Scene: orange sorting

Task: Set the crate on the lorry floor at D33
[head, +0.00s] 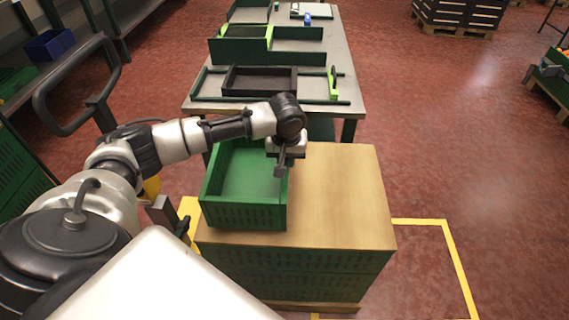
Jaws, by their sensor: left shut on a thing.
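A green crate (240,216) with slotted walls sits at the left part of a wooden top (340,200). It looks empty from what shows of its inside. My left gripper (280,172) reaches in from the left over the crate and is shut on its right wall. The gripper and wrist hide part of that wall and the far right corner. My right gripper is not in view. I cannot see a D33 label or anything clearly a lorry floor.
The wooden top rests on slotted green crates; its right half is bare. Yellow lines (455,265) mark the red floor around it. A grey table (340,75) with trays stands behind. Shelves with a blue bin (48,45) are at left, a pallet stack (458,14) at back right.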

